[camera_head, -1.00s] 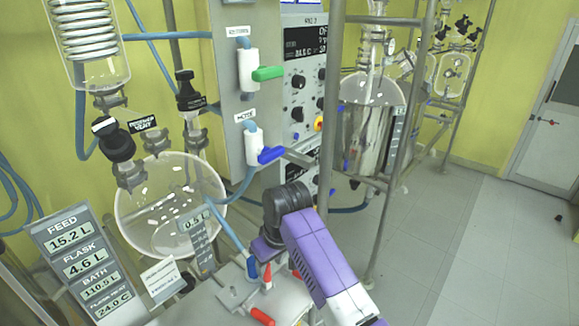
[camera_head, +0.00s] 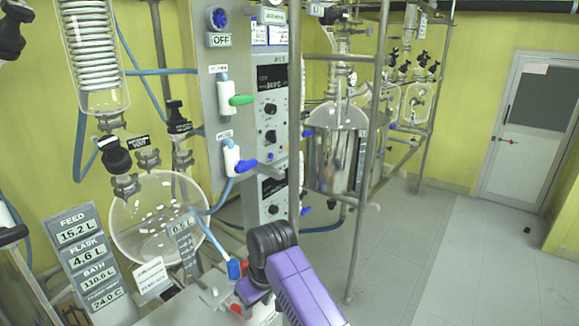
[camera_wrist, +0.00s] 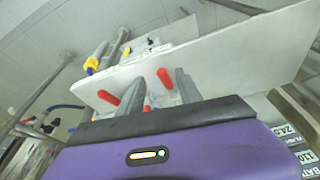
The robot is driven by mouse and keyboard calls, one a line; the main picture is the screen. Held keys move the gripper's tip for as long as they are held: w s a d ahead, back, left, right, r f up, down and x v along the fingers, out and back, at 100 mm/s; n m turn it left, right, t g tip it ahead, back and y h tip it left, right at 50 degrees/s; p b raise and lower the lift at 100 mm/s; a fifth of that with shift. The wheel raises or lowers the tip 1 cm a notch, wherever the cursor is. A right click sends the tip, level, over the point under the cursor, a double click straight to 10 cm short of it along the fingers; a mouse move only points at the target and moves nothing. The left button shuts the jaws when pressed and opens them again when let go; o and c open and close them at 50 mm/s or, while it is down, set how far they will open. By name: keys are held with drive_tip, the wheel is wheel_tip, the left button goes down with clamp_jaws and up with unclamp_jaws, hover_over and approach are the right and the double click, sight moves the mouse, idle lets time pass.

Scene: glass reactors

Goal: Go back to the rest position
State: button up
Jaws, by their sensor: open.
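My purple arm (camera_head: 295,285) with its black joint reaches in from the bottom middle of the head view, in front of the reactor stand. My gripper (camera_wrist: 158,90) shows in the wrist view with its two grey fingers spread apart and nothing held between them. A red handle (camera_wrist: 165,78) shows in the gap beyond the fingers; I cannot tell how far off it is. The fingers are not clear in the head view.
A glass flask (camera_head: 150,218) hangs at left by a readout sign (camera_head: 82,255). A control cabinet (camera_head: 208,100) carries a green-handled valve (camera_head: 230,97) and a blue-handled valve (camera_head: 235,162). A jacketed reactor (camera_head: 335,150) stands behind metal posts. Open floor (camera_head: 475,265) lies at right.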

drive_tip(key=w+a+r+m+t+y, duration=0.1)
drive_tip(key=w+a+r+t+y, duration=0.3)
drive_tip(key=w+r+t, duration=0.25)
drive_tip(key=s+d+f+m+t+h, duration=0.1)
drive_tip(key=s+d+m+t, duration=0.25)
drive_tip(key=s+d, duration=0.7)
drive_tip(key=s+d+f+m+t+h, duration=0.1)
drive_tip(key=s+d+m+t, duration=0.2)
drive_tip(key=s+d+t, duration=0.75)
drive_tip(key=s+d+r+g+h, duration=0.1)
drive_tip(key=s+d+g, duration=0.3)
drive_tip(key=s, duration=1.2)
drive_tip(key=s+d+m+g+h, duration=0.1)
drive_tip(key=s+d+g+h, duration=0.2)
drive_tip(key=s, duration=1.4)
drive_tip(key=d+g, duration=0.1)
drive_tip(key=d, duration=0.3)
drive_tip(key=shift+r, duration=0.4)
